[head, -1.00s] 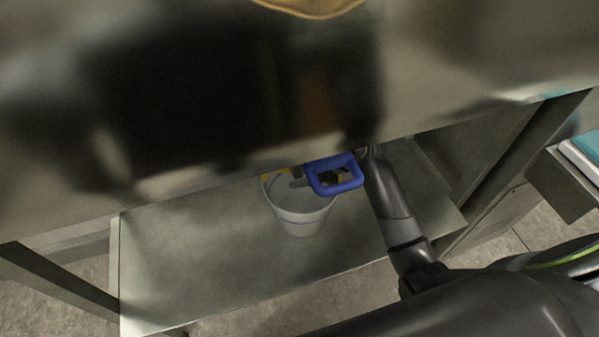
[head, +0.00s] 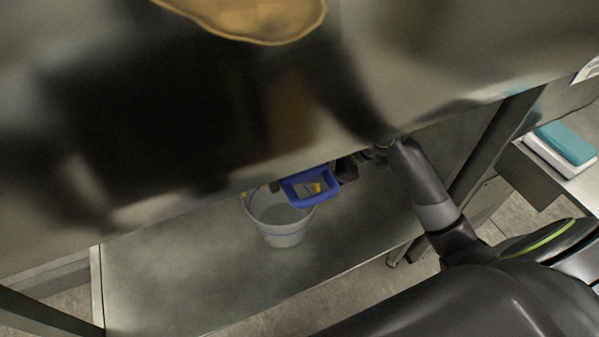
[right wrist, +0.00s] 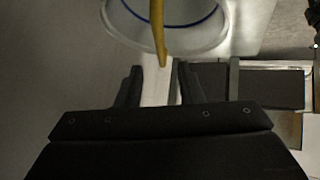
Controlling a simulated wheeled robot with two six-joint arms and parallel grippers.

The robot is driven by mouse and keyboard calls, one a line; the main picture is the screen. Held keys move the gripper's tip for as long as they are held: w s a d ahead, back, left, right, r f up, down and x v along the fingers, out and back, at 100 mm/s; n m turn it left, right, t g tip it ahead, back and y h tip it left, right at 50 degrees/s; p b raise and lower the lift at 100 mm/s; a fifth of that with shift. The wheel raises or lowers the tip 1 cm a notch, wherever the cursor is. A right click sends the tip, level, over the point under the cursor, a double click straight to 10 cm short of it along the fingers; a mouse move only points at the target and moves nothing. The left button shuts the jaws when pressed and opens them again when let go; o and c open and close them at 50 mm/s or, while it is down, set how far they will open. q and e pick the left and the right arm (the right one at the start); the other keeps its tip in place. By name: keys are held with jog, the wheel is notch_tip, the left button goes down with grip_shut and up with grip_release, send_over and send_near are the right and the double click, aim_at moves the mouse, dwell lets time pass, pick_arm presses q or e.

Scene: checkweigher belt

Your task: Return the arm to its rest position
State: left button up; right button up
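My right arm (head: 425,180) comes in from the right in the head view and reaches under the table edge. A blue frame-shaped part (head: 312,187) shows at its end, over the bucket's right rim; the fingertips are not clear there. In the right wrist view my right gripper (right wrist: 160,82) has its two dark fingers apart, with a pale strip seen between them. A pale bucket (head: 281,232) stands on the lower shelf; in the right wrist view its rim (right wrist: 120,28) and yellow handle (right wrist: 158,30) lie just beyond the fingers. My left gripper is not in view.
The steel table top (head: 440,95) overhangs the lower shelf (head: 180,285). A table leg (head: 492,150) stands right of my arm. A teal-and-white item (head: 565,143) lies on a side surface at the right. A tan round-edged thing (head: 255,15) is at the top.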

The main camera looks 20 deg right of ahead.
jog(key=shift+s+d+r, duration=0.15)
jog(key=shift+d+r, duration=0.1)
dwell(0.4)
